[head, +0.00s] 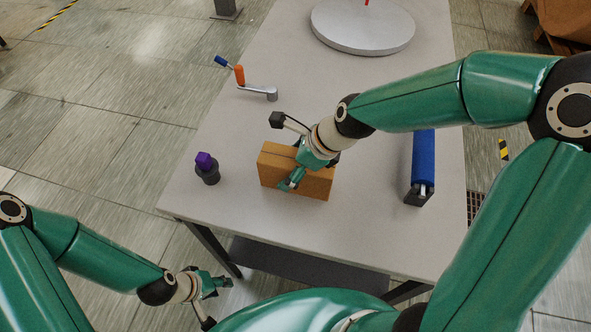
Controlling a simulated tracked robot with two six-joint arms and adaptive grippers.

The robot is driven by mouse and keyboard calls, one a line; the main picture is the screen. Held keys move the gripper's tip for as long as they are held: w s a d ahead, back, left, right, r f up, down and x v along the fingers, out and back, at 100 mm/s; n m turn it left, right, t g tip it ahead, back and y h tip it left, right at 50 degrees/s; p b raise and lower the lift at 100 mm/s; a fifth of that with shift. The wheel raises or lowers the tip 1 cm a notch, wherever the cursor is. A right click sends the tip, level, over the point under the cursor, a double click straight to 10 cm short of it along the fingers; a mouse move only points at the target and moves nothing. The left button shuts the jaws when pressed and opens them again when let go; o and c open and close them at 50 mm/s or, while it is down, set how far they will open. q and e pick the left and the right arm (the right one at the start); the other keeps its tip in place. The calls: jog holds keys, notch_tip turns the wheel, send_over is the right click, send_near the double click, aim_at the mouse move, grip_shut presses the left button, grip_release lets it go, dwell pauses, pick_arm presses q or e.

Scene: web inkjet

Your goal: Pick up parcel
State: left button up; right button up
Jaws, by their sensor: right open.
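The parcel (318,185) is a brown cardboard box standing on the grey table (240,210) near its front edge. My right gripper (294,177) is open and reaches over the parcel from the upper right. Its fingers overlap the near face and top of the box; I cannot tell if they touch it. The gripper hides part of the parcel's top. My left gripper (222,284) is low at the bottom left, off the table's front edge and away from the parcel. Its fingers are too small to judge.
A dark cylinder with a purple top (207,168) stands left of the parcel. A blue roller (423,160) lies to the right. A crank with an orange handle (258,90) lies behind left. A round grey turntable (362,28) sits at the back.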

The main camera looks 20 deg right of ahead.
jog(key=shift+f, duration=0.2)
dwell(0.6)
jog(key=c, duration=1.5)
